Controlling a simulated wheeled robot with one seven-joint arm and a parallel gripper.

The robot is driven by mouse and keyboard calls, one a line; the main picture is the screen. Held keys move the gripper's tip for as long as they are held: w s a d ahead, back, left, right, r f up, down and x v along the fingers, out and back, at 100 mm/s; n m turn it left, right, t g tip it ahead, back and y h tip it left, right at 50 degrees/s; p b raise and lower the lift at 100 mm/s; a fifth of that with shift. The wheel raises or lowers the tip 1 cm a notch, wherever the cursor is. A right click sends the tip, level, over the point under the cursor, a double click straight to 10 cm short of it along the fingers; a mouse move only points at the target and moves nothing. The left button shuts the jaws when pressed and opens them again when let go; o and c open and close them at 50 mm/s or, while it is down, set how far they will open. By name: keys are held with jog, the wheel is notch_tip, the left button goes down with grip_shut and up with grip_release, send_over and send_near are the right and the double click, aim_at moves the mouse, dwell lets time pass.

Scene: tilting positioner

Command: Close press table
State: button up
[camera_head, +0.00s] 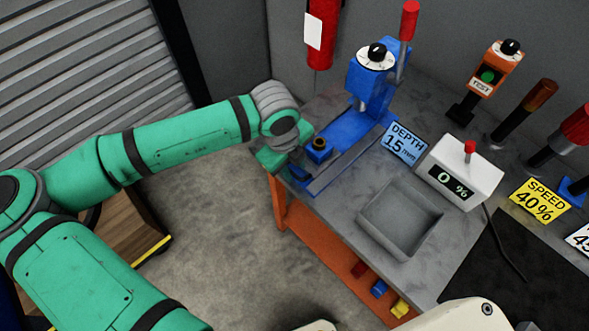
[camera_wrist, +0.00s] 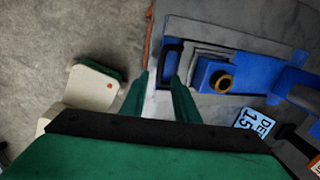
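The blue press (camera_head: 368,85) stands at the back of the grey bench, with a dial and a red-tipped lever. Its sliding press table (camera_head: 340,168) is pulled out toward the bench's front left edge and carries a blue block with a round dark-centred ring (camera_head: 318,145). The ring and block also show in the wrist view (camera_wrist: 221,82). A dark bar handle (camera_wrist: 174,57) is at the table's outer end. My gripper (camera_wrist: 160,76) has its two green fingers apart, with the handle just ahead of and close to the right finger. Whether they touch is unclear.
A grey open tray (camera_head: 400,218) and a white box reading 0 % (camera_head: 460,172) stand to the right of the press. A blue "DEPTH 15 mm" card (camera_head: 404,143) lies beside it. Floor is open left of the bench.

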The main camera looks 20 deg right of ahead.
jog(key=shift+w+d+f, duration=0.1)
jog(key=shift+d+f, duration=0.1)
jog(key=shift+f, duration=1.05)
jog(key=shift+c, duration=0.3)
